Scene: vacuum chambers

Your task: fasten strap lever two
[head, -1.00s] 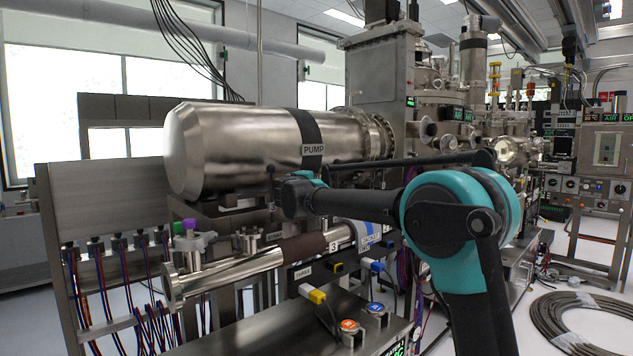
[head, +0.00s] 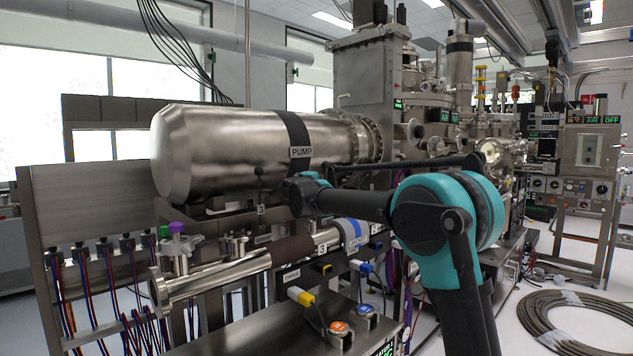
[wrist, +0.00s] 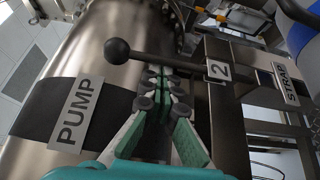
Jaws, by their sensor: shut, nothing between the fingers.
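In the wrist view, a dark lever (wrist: 160,60) with a black ball knob (wrist: 117,51) at its left end runs across to a tag marked 2 (wrist: 218,71). My gripper (wrist: 164,84) is shut and empty, its fingertips just below the lever's rod in the picture; whether they touch it I cannot tell. The steel pump (wrist: 60,105) with its black strap (wrist: 45,109) lies to the left. A STRAP tag (wrist: 286,84) is at the right. In the head view the pump (head: 235,150) lies level, strap (head: 297,135) around it; my arm hides the fingers and this lever.
A steel bench (head: 270,335) carries connectors and buttons. Coiled hose (head: 575,318) lies on the floor at right.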

